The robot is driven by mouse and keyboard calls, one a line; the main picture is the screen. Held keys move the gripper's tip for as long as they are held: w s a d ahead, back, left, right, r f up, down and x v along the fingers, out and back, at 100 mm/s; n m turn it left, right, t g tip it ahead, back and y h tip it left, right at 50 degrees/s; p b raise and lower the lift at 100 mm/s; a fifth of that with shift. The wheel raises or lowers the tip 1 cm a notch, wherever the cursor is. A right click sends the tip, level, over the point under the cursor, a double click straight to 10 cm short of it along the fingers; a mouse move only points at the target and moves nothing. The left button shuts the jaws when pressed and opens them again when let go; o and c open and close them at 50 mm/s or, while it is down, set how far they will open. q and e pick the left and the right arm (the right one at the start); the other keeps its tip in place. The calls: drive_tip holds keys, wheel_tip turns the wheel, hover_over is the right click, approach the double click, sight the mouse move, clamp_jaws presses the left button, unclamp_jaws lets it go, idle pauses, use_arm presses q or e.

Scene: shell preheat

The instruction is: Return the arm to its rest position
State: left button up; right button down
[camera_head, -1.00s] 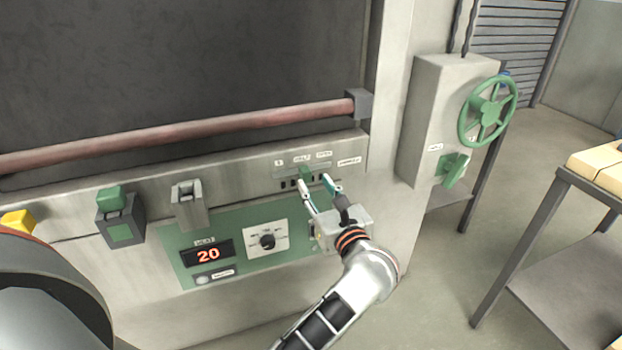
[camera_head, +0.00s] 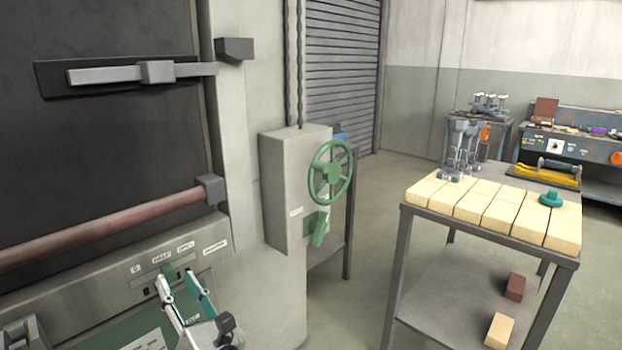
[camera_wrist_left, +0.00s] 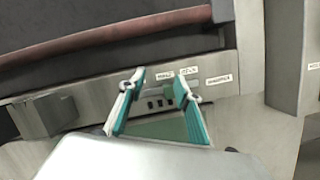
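My left gripper (camera_head: 176,278) is in the lower left of the head view, in front of the furnace's control panel. Its two teal-and-white fingers are apart, with nothing held between them. The left wrist view also shows the open fingers (camera_wrist_left: 160,80). My right gripper is in neither view.
A pinkish horizontal bar (camera_head: 110,228) runs above the panel. A grey box (camera_head: 285,185) with a green handwheel (camera_head: 330,172) stands to the right. Beyond open floor is a table (camera_head: 400,270) with pale bricks (camera_head: 490,208) and metal tools (camera_head: 460,150).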

use_arm(q)
drive_tip(key=s+d+f+m+t+h, duration=0.25)
drive_tip(key=d+m+h, duration=0.2)
drive_tip(key=m, duration=0.45)
drive_tip(key=s+d+f+m+t+h+p, duration=0.1)
drive_tip(key=d+f+m+t+h, duration=0.2)
drive_tip(key=m+h, duration=0.5)
drive_tip(key=s+d+f+m+t+h, duration=0.1)
drive_tip(key=s+d+f+m+h, duration=0.2)
drive_tip(key=m, duration=0.8)
drive_tip(key=s+a+f+m+g, duration=0.1)
drive_tip(key=s+f+m+g, duration=0.2)
drive_tip(key=s+f+m, duration=0.2)
drive_tip(key=s+a+f+m+g+h+p, duration=0.1)
drive_tip(key=s+f+m+g, duration=0.3)
drive_tip(key=f, duration=0.8)
drive_tip(key=s+f+m+g+h, duration=0.1)
drive_tip(key=s+f+m+g, duration=0.3)
drive_tip(key=s+f+m, duration=0.3)
wheel_tip(320, 180, down, 2)
drive_tip(key=shift+s+a+f, duration=0.15)
drive_tip(key=shift+s+a, duration=0.25)
